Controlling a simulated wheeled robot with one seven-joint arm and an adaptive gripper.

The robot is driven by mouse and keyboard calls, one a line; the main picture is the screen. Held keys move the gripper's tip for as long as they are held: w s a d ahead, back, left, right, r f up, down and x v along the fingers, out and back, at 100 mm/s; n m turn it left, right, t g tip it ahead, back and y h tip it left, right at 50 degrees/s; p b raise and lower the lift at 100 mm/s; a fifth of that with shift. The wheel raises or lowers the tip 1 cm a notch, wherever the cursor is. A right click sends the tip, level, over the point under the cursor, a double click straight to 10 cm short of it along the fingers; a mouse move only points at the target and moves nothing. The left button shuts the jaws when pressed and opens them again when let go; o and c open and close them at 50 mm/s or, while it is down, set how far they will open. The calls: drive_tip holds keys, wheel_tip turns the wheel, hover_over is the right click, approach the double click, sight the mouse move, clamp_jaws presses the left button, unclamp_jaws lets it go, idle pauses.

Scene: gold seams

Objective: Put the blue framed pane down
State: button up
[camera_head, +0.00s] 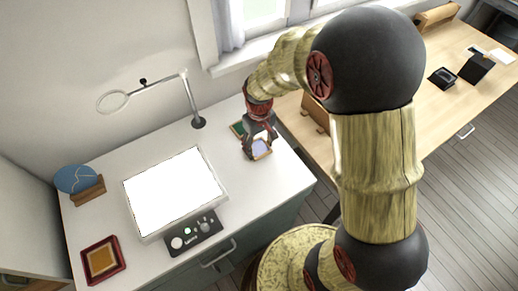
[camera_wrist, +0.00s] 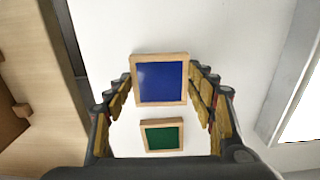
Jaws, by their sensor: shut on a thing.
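The blue framed pane (camera_wrist: 161,83), dark blue in a light wooden frame, sits between the fingertips of my gripper (camera_wrist: 161,92) in the wrist view. My gripper is shut on its left and right frame edges. In the head view the pane (camera_head: 262,149) looks pale and shows just below my gripper (camera_head: 259,139), over the right end of the white worktop (camera_head: 283,170). I cannot tell whether it touches the worktop. A smaller-looking green framed pane (camera_wrist: 162,136) lies beside it in the wrist view, and partly behind my gripper in the head view (camera_head: 238,129).
A lit white panel (camera_head: 173,190) with a control box (camera_head: 193,234) fills the worktop's middle. A red tray (camera_head: 118,268) with an amber pane, a blue disc (camera_head: 76,178) on a wooden stand, and a magnifier lamp (camera_head: 187,97) stand around it. A wooden desk (camera_head: 440,85) adjoins at right.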

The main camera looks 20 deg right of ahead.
drive_tip(key=shift+f, duration=0.35)
drive_tip(key=shift+f, duration=0.15)
drive_tip(key=o, duration=1.3)
